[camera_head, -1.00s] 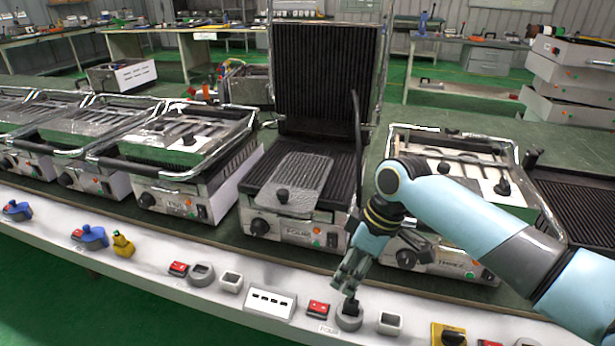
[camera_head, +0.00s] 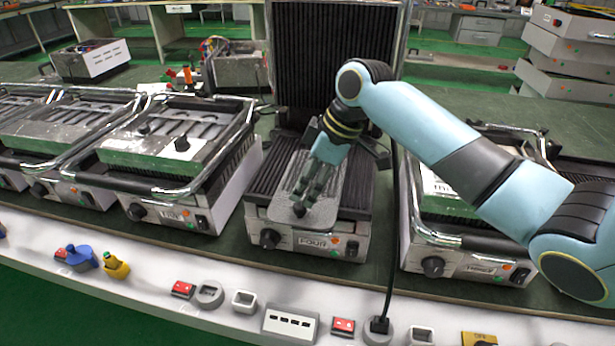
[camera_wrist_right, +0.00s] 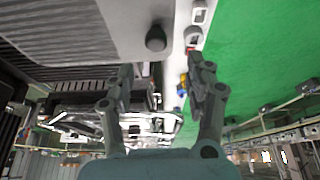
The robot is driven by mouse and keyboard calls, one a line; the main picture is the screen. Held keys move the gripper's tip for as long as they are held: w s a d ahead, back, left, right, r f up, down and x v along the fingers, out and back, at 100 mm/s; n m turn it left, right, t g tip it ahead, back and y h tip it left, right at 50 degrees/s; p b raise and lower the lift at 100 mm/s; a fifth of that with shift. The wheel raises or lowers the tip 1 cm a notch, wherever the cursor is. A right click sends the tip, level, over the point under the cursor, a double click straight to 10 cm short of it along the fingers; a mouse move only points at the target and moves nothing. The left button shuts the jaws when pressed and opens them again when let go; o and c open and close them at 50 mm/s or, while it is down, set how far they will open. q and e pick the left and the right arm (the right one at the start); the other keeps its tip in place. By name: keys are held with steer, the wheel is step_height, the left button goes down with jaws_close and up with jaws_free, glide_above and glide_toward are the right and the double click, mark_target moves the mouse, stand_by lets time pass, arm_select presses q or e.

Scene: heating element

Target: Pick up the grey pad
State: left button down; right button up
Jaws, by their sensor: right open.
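I cannot tell whether a finger touches the knob. My left gripper is not in view.
The grill's ribbed lid (camera_head: 330,60) stands raised behind the pad. A black cable (camera_head: 393,220) runs down beside the grill to a plug (camera_head: 380,325) on the white front rail. Other grills stand close on both sides, one (camera_head: 175,150) on the left.

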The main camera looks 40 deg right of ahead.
mark_target(300, 204)
steer(key=x, duration=0.2)
steer(key=shift+f, duration=0.3)
steer(key=x, duration=0.3)
steer(key=shift+d+f, duration=0.25)
steer(key=shift+f, duration=0.25)
steer(key=shift+w+a+f, duration=0.1)
steer(key=shift+w+f, duration=0.15)
steer(key=shift+f, duration=0.2)
steer(key=shift+s, duration=0.1)
steer(key=c, duration=0.5)
jaws_close()
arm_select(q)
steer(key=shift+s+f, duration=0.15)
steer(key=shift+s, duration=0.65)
arm_select(e)
steer(key=shift+r, duration=0.1)
